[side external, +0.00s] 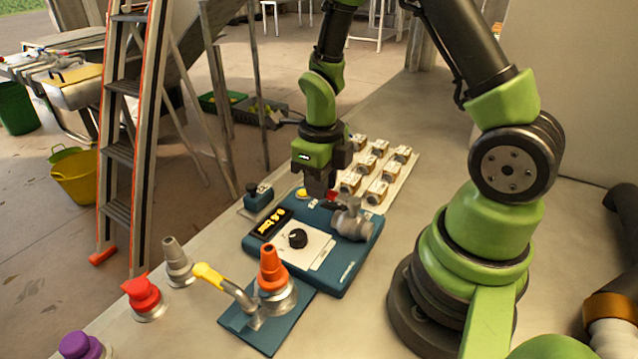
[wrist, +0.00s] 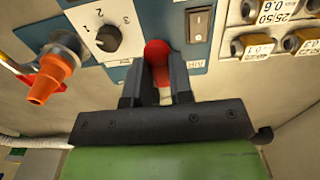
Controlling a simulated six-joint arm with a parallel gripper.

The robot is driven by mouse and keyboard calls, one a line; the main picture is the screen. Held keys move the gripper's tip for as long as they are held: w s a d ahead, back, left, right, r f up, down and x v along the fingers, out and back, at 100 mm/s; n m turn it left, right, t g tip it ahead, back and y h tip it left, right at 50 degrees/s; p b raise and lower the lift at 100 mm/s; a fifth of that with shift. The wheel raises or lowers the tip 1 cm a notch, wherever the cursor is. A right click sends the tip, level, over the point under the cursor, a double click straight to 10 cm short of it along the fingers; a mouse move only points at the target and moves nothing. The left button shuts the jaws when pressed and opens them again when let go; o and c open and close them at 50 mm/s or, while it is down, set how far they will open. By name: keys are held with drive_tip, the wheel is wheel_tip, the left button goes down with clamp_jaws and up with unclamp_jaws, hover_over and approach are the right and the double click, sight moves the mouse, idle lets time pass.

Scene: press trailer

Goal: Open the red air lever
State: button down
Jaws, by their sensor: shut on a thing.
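The red air lever (wrist: 157,52) shows between my two fingers in the wrist view, and only its rounded red end is clear. In the side view a bit of the red lever (side external: 332,195) shows beside the fingertips, next to a grey metal valve body (side external: 352,222) on the blue panel (side external: 335,278). My gripper (side external: 319,194) points down at the panel's far edge and is shut on the lever; its fingers also show in the wrist view (wrist: 160,78). The fingers hide much of the lever, so its exact angle is hard to tell.
An orange-capped fitting with a yellow-handled lever (side external: 208,275) stands in front. Labelled metal blocks (side external: 378,191) lie behind. A rocker switch (wrist: 198,25) is close to my fingers.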

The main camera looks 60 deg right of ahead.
drive_tip(key=shift+d, duration=0.1)
idle(0.4)
drive_tip(key=c, duration=1)
unclamp_jaws()
wheel_tip(320, 180, up, 10)
drive_tip(key=shift+r, duration=0.1)
drive_tip(key=s+a+r+n+t+y, duration=0.1)
drive_tip(key=s+a+r+n+t, duration=0.2)
drive_tip(key=n, duration=1.3)
drive_tip(key=s+a+r+n+t+y, duration=0.1)
drive_tip(key=s+a+r+n+t, duration=0.3)
drive_tip(key=n, duration=1.1)
drive_tip(key=s+a+r, duration=0.1)
drive_tip(key=s+r, duration=0.2)
drive_tip(key=r, duration=0.1)
drive_tip(key=shift+s+r+n, duration=0.25)
drive_tip(key=shift+r+n, duration=0.1)
drive_tip(key=shift+n, duration=0.05)
